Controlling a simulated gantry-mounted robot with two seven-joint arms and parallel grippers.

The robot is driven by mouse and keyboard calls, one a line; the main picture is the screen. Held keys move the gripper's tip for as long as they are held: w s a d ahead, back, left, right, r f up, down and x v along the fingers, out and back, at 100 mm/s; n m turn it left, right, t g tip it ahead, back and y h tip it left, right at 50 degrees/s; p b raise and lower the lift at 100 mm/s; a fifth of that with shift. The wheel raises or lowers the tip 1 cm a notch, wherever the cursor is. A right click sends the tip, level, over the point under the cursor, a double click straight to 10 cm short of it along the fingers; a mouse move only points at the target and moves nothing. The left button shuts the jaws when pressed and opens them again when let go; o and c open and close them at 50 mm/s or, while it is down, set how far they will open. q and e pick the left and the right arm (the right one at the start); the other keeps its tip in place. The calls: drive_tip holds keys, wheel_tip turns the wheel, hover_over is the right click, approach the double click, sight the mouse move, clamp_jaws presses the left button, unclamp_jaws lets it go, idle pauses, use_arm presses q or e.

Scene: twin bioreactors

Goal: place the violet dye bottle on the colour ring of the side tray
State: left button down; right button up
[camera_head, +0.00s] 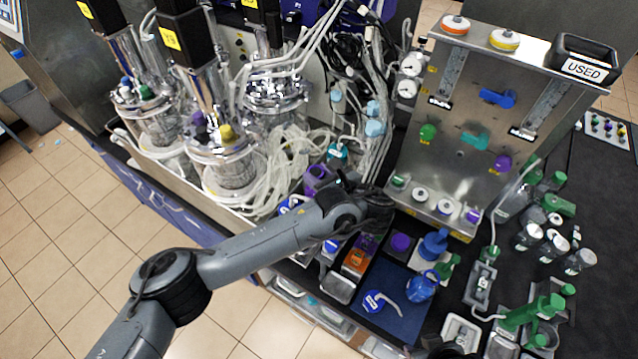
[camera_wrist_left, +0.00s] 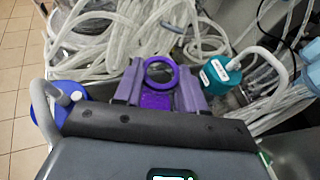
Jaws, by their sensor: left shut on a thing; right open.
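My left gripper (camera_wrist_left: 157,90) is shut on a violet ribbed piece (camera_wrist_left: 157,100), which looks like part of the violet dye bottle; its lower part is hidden. A violet ring (camera_wrist_left: 160,72) shows just beyond the fingertips; I cannot tell whether it belongs to the bottle or to the side tray. In the head view a violet bottle (camera_head: 317,176) shows at the end of my left arm, beside the tubing, with the fingers hardly visible. A teal-capped bottle (camera_wrist_left: 221,74) stands right of the gripper and a blue bottle (camera_wrist_left: 48,105) left of it. My right gripper is not clearly seen.
Loose white tubing (camera_wrist_left: 115,35) crowds the space ahead of the gripper. A steel panel (camera_head: 480,130) stands to the right.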

use_arm(q)
drive_tip(key=shift+f, duration=1.8)
drive_tip(key=c, duration=0.7)
unclamp_jaws()
drive_tip(key=shift+o, duration=0.2)
